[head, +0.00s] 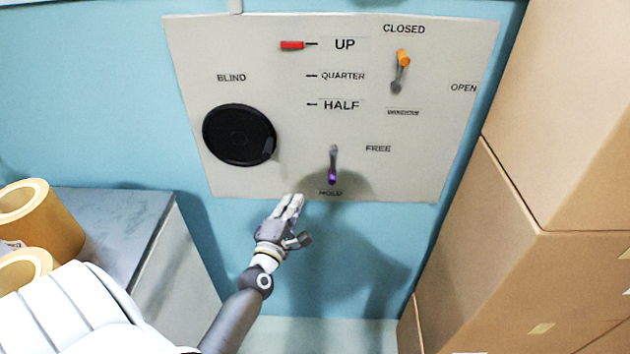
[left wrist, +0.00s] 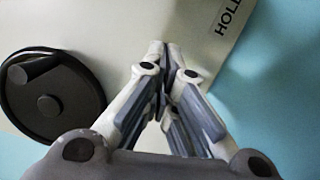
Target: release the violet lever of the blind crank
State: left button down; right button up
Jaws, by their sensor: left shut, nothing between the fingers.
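The violet lever (head: 332,166) is on the lower middle of the wall panel. Its grey arm runs down to a violet knob just above the HOLD label; the FREE label is to its upper right. The black blind crank disc (head: 239,135) is left of the lever, under the BLIND label, and also shows in the left wrist view (left wrist: 50,95). My left gripper (head: 297,198) is shut and empty at the panel's lower edge, below and left of the violet knob, apart from it. The left wrist view shows its fingertips (left wrist: 162,50) together, with the HOLD label at the upper right. My right gripper is not seen.
The panel (head: 270,170) also carries a red marker (head: 292,45) at UP and an orange-knobbed window lever (head: 402,62) near CLOSED. Cardboard boxes (head: 480,260) stand on the right. A grey cabinet (head: 120,225) and brown rolls (head: 45,215) are at the left.

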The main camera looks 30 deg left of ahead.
aim_at(333, 165)
pick_arm(q)
jog(key=p+x, duration=0.1)
jog(key=x, duration=0.5)
jog(key=shift+w+a+r, duration=0.1)
jog(key=shift+w, duration=0.2)
jog(key=shift+w+d+r+p, duration=0.15)
jog(key=shift+w+d+p, duration=0.25)
jog(key=shift+w+d, duration=0.15)
jog(key=shift+w+d+r+p, duration=0.15)
jog(key=shift+w+d+p, duration=0.3)
jog(key=shift+d, duration=0.25)
jog(key=shift+w+d, duration=0.15)
jog(key=shift+d, duration=0.25)
jog(key=shift+w+d+f+n+b, duration=0.2)
jog(key=shift+d+n+b, duration=0.1)
jog(key=shift+b, duration=0.3)
